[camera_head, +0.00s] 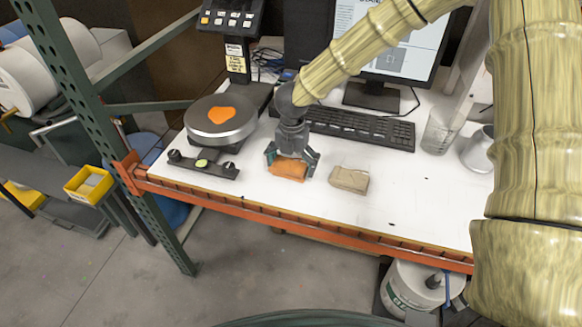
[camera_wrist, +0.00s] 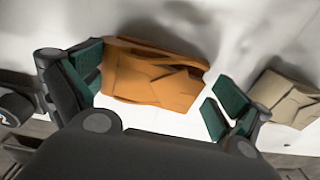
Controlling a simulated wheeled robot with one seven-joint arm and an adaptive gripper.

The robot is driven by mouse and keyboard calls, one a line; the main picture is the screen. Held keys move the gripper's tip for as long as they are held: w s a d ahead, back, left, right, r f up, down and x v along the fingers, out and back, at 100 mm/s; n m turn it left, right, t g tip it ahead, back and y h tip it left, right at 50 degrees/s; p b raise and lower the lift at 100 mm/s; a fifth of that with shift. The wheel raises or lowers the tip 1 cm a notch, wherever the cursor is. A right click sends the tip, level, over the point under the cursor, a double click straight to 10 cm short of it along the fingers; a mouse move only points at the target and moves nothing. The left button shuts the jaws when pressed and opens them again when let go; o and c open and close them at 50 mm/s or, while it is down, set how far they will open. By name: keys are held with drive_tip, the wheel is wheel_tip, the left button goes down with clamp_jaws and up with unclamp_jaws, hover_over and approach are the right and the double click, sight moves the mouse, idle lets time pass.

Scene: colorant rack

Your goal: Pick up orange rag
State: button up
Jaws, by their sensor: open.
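The orange rag (camera_head: 288,170) lies folded on the white tabletop near its front edge. My gripper (camera_head: 291,163) is over it, pointing down, with its fingers open on either side of the rag. In the wrist view the orange rag (camera_wrist: 155,78) lies between the open fingers of my gripper (camera_wrist: 158,85). The left finger pad is close to the rag's left end; I cannot tell if it touches. A white gap shows between the rag and the right finger pads.
A tan folded cloth (camera_head: 349,180) lies just right of my gripper. A keyboard (camera_head: 350,125) is behind. A round scale (camera_head: 220,120) with an orange patch stands left. A glass beaker (camera_head: 437,133) and a metal cup (camera_head: 478,152) stand right. An orange beam (camera_head: 330,232) edges the table.

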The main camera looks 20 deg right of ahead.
sight(291, 163)
drive_tip(key=shift+w+f, duration=0.2)
drive_tip(key=shift+w, duration=0.05)
drive_tip(key=c, duration=0.3)
drive_tip(key=shift+s+a+r, duration=0.1)
drive_tip(key=shift+s+r, duration=0.15)
drive_tip(key=c, duration=0.4)
drive_tip(key=shift+w+f, duration=0.15)
drive_tip(key=shift+w, duration=0.05)
drive_tip(key=shift+r+b, duration=0.4)
drive_tip(key=shift+r, duration=0.35)
wheel_tip(291, 163, up, 2)
drive_tip(key=shift+b, duration=0.5)
drive_tip(key=s+a+r+b, duration=0.1)
drive_tip(key=s+a+b, duration=0.3)
drive_tip(key=s+a, duration=0.5)
drive_tip(key=s, duration=0.4)
drive_tip(key=shift+a+r, duration=0.2)
drive_tip(key=shift+r, duration=0.1)
